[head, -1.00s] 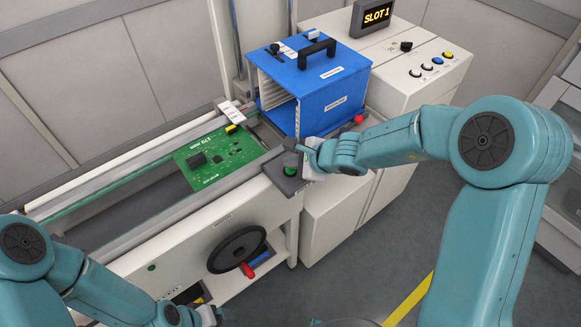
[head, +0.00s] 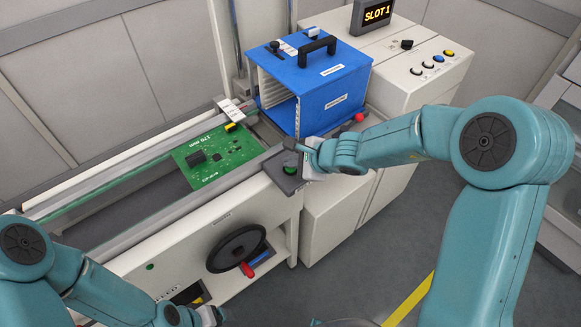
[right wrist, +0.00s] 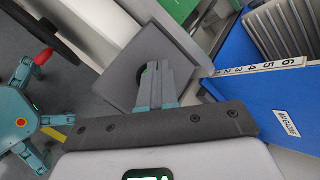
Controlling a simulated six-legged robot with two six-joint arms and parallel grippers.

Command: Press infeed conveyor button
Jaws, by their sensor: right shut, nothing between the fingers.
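The green button (head: 290,170) sits on a grey plate (head: 281,184) at the right end of the conveyor (head: 130,186). My right gripper (head: 290,145) is shut and empty, with its fingertips just above and behind the button in the head view. In the right wrist view the closed fingers (right wrist: 156,72) point over the grey plate (right wrist: 180,50), and part of the green button (right wrist: 143,76) shows beside them; most of it is hidden. I cannot tell any contact. My left gripper (head: 212,316) is low at the bottom edge, its jaws unclear.
A green circuit board (head: 222,155) lies on the conveyor. A blue magazine (head: 318,85) stands behind the button, with a red button (head: 360,117) to its right. A white cabinet (head: 408,95) bears more buttons and a "SLOT 1" display (head: 373,17).

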